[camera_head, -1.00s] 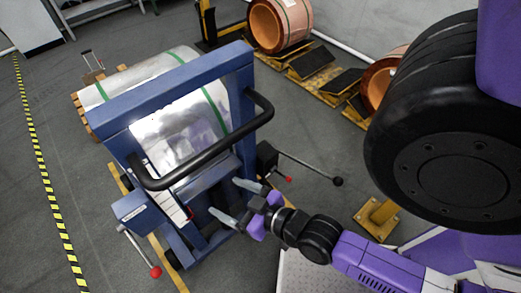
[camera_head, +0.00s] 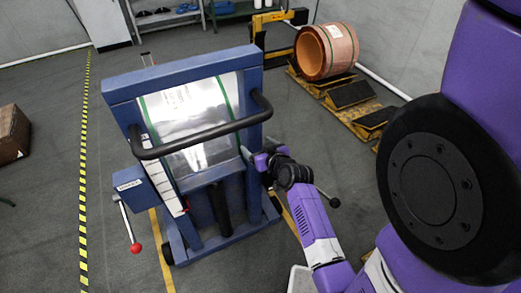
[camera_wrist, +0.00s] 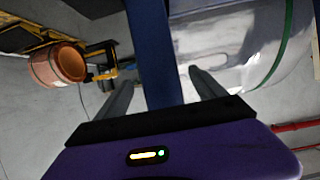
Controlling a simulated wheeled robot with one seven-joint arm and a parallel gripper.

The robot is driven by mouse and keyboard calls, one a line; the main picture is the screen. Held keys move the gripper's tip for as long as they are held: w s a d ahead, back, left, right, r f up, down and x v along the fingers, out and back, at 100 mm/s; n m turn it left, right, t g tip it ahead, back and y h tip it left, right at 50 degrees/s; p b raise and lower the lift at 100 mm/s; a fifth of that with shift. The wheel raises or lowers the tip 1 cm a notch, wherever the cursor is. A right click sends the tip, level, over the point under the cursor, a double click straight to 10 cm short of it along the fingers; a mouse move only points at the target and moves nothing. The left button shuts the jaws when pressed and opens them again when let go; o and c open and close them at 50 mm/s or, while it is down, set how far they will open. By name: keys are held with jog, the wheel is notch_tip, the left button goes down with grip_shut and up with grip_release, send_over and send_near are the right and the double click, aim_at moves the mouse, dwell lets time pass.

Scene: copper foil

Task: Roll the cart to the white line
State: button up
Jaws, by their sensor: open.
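The cart (camera_head: 179,77) is a blue upright frame with a black curved handle (camera_head: 205,138) and a shiny silver roll (camera_head: 192,110) with green bands behind it. My gripper (camera_head: 256,157) is at the cart's right post in the head view, below the handle's right end. In the wrist view, my gripper (camera_wrist: 162,78) has its two fingers apart, with a blue post (camera_wrist: 150,40) of the cart between them. I cannot tell whether the fingers touch the post. I cannot make out a white line on the floor.
Yellow-black tape (camera_head: 84,170) runs along the floor left of the cart. A brown box (camera_head: 12,133) lies farther left. A copper coil (camera_head: 326,52) sits on yellow-and-black supports (camera_head: 350,94) at the back right. The floor between tape and cart is clear.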

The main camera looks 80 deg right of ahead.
jog(key=shift+x, duration=2.9)
